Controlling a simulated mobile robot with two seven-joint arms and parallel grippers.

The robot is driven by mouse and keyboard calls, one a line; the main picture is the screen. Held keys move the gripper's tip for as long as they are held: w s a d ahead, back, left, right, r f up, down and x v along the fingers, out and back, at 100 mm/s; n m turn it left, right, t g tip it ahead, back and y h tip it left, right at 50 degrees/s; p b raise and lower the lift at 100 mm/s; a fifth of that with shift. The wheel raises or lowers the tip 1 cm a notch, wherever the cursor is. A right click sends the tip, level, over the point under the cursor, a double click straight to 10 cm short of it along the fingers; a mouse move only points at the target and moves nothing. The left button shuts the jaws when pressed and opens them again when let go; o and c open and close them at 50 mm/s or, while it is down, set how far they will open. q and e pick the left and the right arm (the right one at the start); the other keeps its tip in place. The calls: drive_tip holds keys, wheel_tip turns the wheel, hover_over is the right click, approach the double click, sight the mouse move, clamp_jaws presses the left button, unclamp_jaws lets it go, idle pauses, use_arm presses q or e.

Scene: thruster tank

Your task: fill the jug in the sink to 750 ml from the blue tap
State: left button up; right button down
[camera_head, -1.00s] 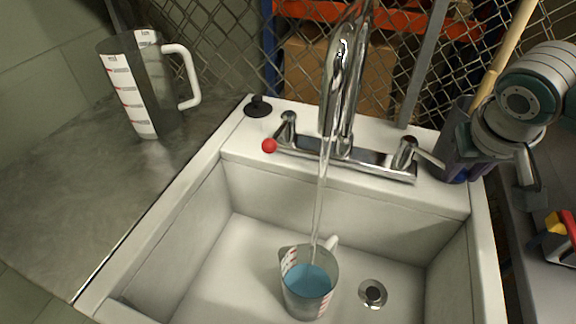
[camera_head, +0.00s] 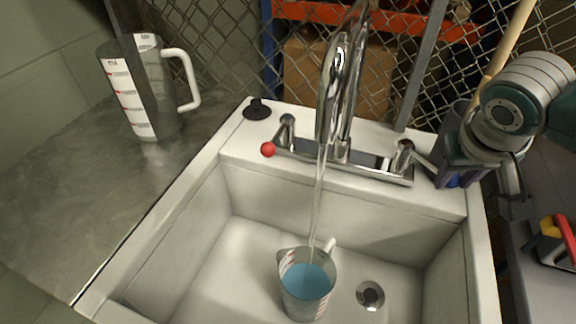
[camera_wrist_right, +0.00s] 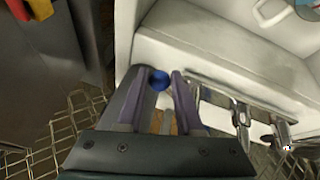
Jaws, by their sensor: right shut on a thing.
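The clear jug (camera_head: 305,301) stands upright in the sink with blue-tinted water in it; its scale is too small to read. A thin stream from the chrome spout (camera_head: 337,95) falls into the jug. The blue tap knob (camera_head: 453,181) is at the end of the right-hand lever (camera_head: 420,158). My right gripper (camera_head: 455,176) is at this knob, which shows between its fingers in the wrist view (camera_wrist_right: 160,80). The fingers partly hide the knob in the head view. My left gripper is out of view.
A red knob (camera_head: 268,149) is on the left lever. A taller empty measuring jug (camera_head: 142,90) stands on the left counter. A black plug (camera_head: 257,110) lies on the sink's rear rim. The drain (camera_head: 370,295) is right of the jug in the sink.

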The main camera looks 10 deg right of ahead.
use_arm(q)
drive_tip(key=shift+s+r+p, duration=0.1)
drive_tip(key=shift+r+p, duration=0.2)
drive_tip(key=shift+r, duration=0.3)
use_arm(e)
drive_tip(key=a, duration=0.3)
drive_tip(key=shift+s+a, duration=0.1)
drive_tip(key=shift+a, duration=0.2)
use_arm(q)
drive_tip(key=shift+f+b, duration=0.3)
use_arm(e)
drive_tip(key=a, duration=0.1)
drive_tip(key=w+a, duration=0.1)
drive_tip(key=a, duration=0.1)
drive_tip(key=w+a, duration=0.1)
drive_tip(key=shift+a, duration=0.35)
drive_tip(key=shift+a+r, duration=0.1)
